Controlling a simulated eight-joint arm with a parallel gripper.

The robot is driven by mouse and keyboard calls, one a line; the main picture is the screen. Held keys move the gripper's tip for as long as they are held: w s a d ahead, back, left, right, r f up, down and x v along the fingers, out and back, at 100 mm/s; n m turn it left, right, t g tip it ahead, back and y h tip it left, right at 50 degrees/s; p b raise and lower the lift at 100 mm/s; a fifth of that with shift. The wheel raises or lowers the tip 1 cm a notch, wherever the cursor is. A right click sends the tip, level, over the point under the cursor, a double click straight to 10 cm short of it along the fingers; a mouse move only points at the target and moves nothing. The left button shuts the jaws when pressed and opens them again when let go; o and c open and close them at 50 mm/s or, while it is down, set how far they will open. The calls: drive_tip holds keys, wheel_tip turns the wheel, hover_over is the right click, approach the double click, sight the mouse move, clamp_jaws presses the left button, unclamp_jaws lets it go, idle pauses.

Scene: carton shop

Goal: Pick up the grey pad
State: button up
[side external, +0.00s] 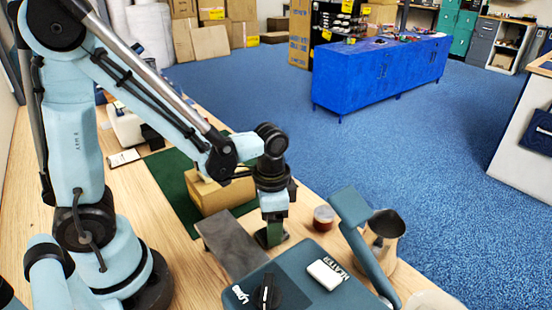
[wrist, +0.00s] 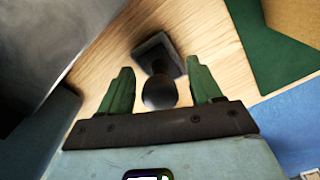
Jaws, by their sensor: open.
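My gripper (side external: 271,234) points down, low over the wooden bench, between a flat grey slab and a teal machine. In the wrist view its two green fingers (wrist: 160,78) are open. A small dark grey square pad (wrist: 156,48) with a round black knob (wrist: 159,92) shows there; the knob appears between the fingers, with gaps on both sides. I cannot tell its height relative to the fingertips. In the side view this pad is largely hidden by my gripper.
The grey slab (side external: 232,246) lies close left of my gripper. A carton (side external: 217,191) stands on a green mat (side external: 165,171) behind.

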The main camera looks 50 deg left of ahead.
drive_tip(key=c, duration=1.1)
drive_tip(key=shift+c, duration=0.2)
drive_tip(key=shift+r, duration=5)
